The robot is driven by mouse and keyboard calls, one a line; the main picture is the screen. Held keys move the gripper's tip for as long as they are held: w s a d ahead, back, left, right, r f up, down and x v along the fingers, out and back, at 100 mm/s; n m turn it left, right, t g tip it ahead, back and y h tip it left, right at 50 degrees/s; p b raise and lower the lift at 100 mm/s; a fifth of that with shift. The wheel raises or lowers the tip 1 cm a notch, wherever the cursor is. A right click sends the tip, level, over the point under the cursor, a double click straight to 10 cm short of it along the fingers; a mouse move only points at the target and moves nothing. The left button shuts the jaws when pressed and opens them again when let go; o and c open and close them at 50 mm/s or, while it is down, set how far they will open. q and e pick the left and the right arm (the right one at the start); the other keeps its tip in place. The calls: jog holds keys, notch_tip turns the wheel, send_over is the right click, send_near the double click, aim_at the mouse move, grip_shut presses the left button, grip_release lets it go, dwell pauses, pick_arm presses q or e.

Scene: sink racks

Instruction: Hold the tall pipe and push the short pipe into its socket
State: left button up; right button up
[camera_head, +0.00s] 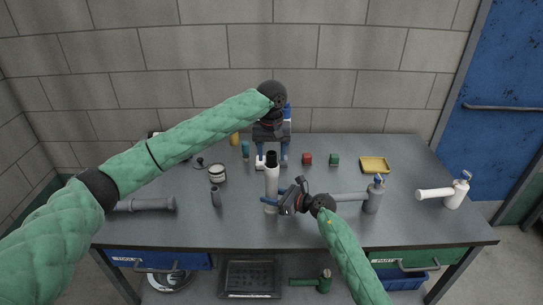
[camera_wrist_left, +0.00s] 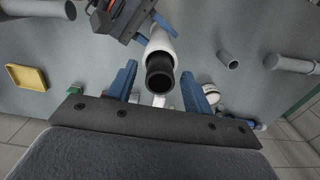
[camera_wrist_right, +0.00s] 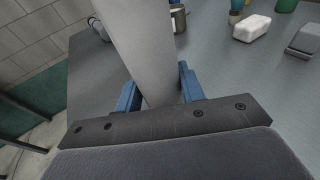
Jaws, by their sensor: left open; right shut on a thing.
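The tall pipe (camera_head: 271,183) is white and stands upright near the middle of the table. A dark hollow short pipe (camera_head: 271,158) pokes out of its upper end; it also shows in the left wrist view (camera_wrist_left: 160,78). How deep it sits is hard to tell. My right gripper (camera_head: 273,199) is shut on the tall pipe low down, and the pipe fills the gap between its blue fingers in the right wrist view (camera_wrist_right: 158,85). My left gripper (camera_wrist_left: 159,70) is open above the pipe's top, its fingers on either side of the short pipe with gaps.
A small grey tube (camera_head: 216,197) and a jar (camera_head: 217,174) stand to the left. A long grey pipe (camera_head: 147,204) lies further left. Grey (camera_head: 373,197) and white (camera_head: 455,192) pipe fittings stand right. Red (camera_head: 307,159) and green (camera_head: 334,160) cubes and a yellow tray (camera_head: 375,164) are behind.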

pick_arm(q)
notch_tip(320, 180, up, 11)
dwell(0.4)
pick_arm(e)
jog(key=o, duration=1)
